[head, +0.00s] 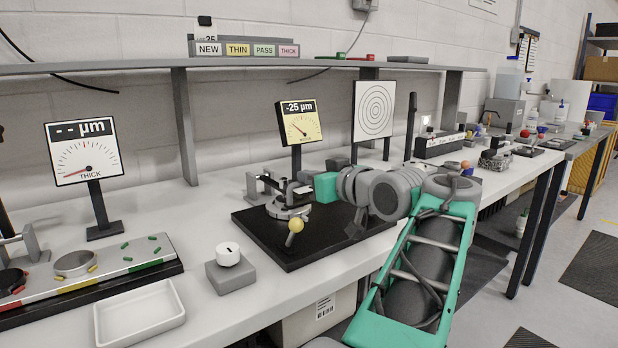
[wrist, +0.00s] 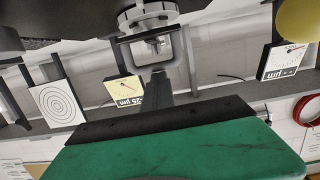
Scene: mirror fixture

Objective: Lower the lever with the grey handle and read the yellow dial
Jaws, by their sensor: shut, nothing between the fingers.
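The yellow dial (head: 302,122) stands on a post behind a black-based fixture (head: 262,236). Its display reads -25 µm, and its needle points up and left. It shows upside down in the wrist view (wrist: 124,91). My gripper (head: 301,190), with its green body, is shut and empty over the fixture, close to its round metal mount (head: 285,210). A yellow ball knob (head: 295,225) stands at the fixture's front, and a yellow ball also shows in the wrist view (wrist: 298,20). I cannot clearly pick out the grey lever handle; my gripper and arm hide part of the fixture.
A white dial (head: 83,152) marked THICK shows dashes at left. A grey box with a white knob (head: 228,255) and a white tray (head: 139,313) stand at the bench front. A ring target (head: 374,112) stands behind. A shelf (head: 235,67) runs above the bench.

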